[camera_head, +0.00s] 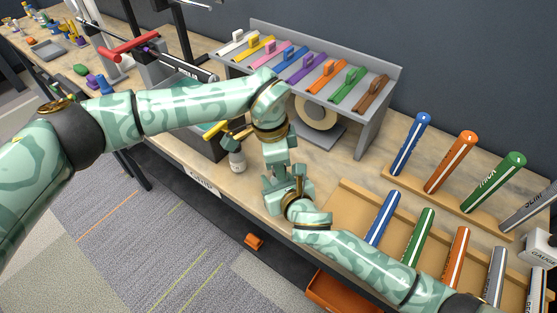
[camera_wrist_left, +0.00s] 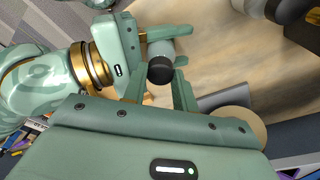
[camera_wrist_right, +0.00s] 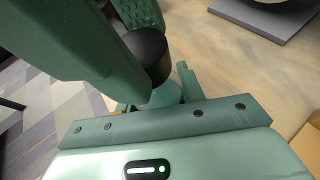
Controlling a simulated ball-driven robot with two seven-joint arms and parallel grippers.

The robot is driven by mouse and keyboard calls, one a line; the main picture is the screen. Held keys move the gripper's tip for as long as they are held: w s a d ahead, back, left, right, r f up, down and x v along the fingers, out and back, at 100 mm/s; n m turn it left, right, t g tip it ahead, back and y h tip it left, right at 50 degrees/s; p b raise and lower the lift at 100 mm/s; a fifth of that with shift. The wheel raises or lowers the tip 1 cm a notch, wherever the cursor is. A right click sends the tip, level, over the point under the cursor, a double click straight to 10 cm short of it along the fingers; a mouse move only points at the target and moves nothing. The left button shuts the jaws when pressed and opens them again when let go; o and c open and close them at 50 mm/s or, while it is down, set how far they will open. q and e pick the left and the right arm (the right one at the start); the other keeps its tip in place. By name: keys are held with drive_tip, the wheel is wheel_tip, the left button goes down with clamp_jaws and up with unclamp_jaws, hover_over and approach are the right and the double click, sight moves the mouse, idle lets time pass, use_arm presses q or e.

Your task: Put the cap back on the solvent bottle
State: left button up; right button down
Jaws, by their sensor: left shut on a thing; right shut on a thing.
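My left gripper (camera_head: 279,183) and right gripper (camera_head: 294,193) meet over the bench's front edge in the head view, where the arms hide what they hold. In the left wrist view, a black cap (camera_wrist_left: 160,71) sits between my left fingers, end toward the camera. Right behind it is a pale grey cylinder, apparently the solvent bottle (camera_wrist_left: 160,48), between my right fingers. In the right wrist view the black cap (camera_wrist_right: 146,52) is directly against the top of the bottle (camera_wrist_right: 166,95). Whether it is seated or only touching I cannot tell.
A pale bottle with a dark top (camera_head: 237,158) stands near the bench's front edge, left of my grippers. A grey rack (camera_head: 375,125) with several coloured grips stands behind. Several upright coloured tubes stand at right around a wooden tray (camera_head: 345,205). Bare bench lies between.

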use_arm(q)
drive_tip(key=shift+f, duration=0.1)
drive_tip(key=m, duration=0.7)
drive_tip(key=shift+w+g, duration=0.1)
drive_tip(key=shift+g, duration=0.3)
drive_tip(key=m, duration=0.3)
drive_tip(key=m+y, duration=0.1)
drive_tip(key=m, duration=0.5)
drive_tip(key=shift+d+g, duration=0.1)
drive_tip(key=shift+g, duration=0.3)
drive_tip(key=m, duration=0.6)
drive_tip(key=shift+y, duration=0.4)
drive_tip(key=m, duration=0.7)
drive_tip(key=shift+y, duration=0.3)
drive_tip(key=o, duration=0.9)
drive_tip(key=shift+d, duration=0.1)
